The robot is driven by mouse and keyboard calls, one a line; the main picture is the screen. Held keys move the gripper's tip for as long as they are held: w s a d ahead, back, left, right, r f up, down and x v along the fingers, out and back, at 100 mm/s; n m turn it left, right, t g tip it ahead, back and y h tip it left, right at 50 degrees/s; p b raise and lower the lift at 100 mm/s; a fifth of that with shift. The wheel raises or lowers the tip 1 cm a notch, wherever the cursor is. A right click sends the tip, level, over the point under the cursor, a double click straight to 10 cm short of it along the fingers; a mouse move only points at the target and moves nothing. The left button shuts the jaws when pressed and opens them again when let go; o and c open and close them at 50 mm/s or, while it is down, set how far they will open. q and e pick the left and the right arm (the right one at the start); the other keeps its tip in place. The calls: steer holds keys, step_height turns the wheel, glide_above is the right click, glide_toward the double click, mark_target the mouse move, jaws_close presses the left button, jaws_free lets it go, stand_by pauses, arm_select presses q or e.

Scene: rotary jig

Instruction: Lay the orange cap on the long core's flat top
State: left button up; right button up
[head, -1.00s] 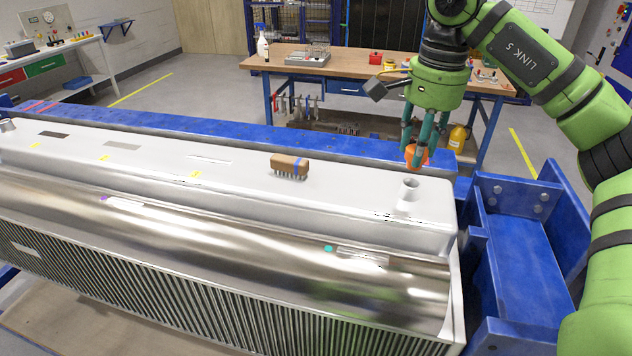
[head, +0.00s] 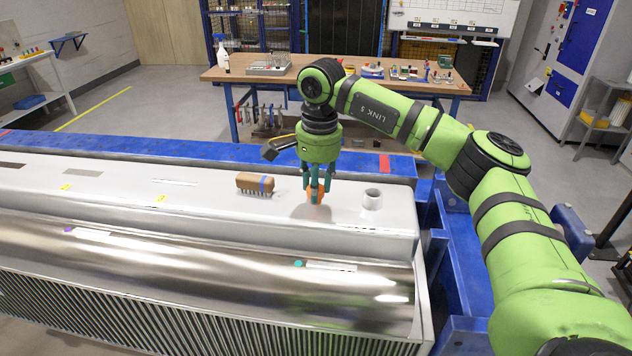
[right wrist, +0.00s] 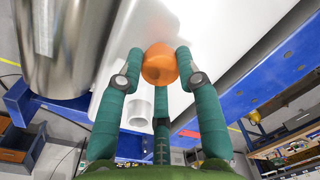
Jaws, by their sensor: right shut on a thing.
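The orange cap (head: 315,192) is between the fingers of my right gripper (head: 315,196), which is shut on it. The cap also shows in the right wrist view (right wrist: 159,64), with my green fingers around it. In the head view the gripper points down over the flat white top of the long core (head: 215,195), between the brush and the white stub. The cap is at or just above this top; I cannot tell if it touches. My left gripper is in neither view.
A wooden brush (head: 255,183) lies on the core's top, left of my gripper. A short white hollow stub (head: 372,199) rises from the top on the right. A blue frame (head: 200,150) runs behind the core. A workbench (head: 330,82) stands further back.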

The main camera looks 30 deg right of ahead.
steer(key=shift+f, duration=0.7)
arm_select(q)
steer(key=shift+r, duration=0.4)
arm_select(e)
steer(key=shift+f, duration=0.2)
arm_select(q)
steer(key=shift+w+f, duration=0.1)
arm_select(e)
steer(key=o, duration=0.8)
